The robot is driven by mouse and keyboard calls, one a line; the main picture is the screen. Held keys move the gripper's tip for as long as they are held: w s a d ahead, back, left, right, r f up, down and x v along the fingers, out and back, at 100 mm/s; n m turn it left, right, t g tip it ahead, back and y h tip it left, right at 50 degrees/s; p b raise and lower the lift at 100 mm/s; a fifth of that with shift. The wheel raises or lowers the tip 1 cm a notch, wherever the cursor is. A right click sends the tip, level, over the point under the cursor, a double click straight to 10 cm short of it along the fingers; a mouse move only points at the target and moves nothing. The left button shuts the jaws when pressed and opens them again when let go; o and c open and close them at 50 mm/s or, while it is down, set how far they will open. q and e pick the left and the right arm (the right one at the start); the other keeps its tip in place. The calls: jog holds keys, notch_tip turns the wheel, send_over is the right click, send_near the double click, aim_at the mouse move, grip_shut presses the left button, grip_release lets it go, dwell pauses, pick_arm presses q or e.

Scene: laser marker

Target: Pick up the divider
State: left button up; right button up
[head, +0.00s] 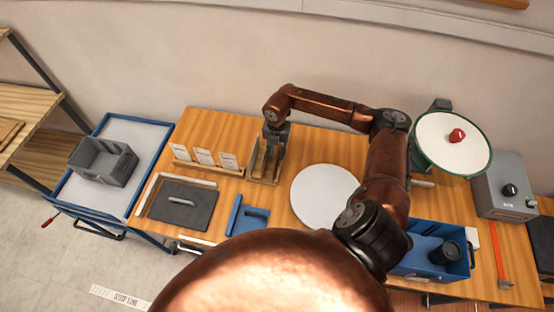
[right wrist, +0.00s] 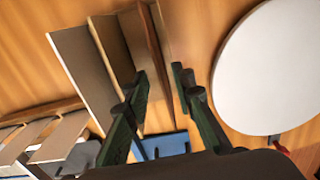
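Several thin upright divider panels stand side by side in a wooden rack (head: 256,171) at the middle back of the table. In the right wrist view, the rightmost divider (right wrist: 152,40) is a thin brown board seen nearly edge-on. My right gripper (head: 273,150) is over the rack, pointing down. In the right wrist view its fingers (right wrist: 160,84) are apart, one on each side of that rightmost divider, with gaps showing. Part of the rack is hidden behind the gripper in the head view. My left gripper is not in view.
A white round disc (head: 324,190) lies right of the rack. Left are a card holder (head: 208,162) and a dark mat (head: 183,205); a blue block (head: 250,216) lies in front. A blue bin (head: 432,248) and green-rimmed round dish (head: 447,150) stand right. A trolley with a grey crate (head: 104,162) is at left.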

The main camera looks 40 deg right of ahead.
jog(key=f, duration=0.2)
jog(key=shift+w+f+p, duration=0.25)
jog(key=shift+f+p, duration=0.05)
jog(key=shift+f, duration=0.05)
jog(key=shift+s+d+f, duration=0.15)
jog(key=shift+s+f, duration=0.1)
jog(key=shift+f, duration=0.25)
jog(key=shift+w, duration=0.1)
jog(key=shift+c, duration=1.4)
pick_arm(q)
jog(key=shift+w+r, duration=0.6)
pick_arm(e)
grip_shut()
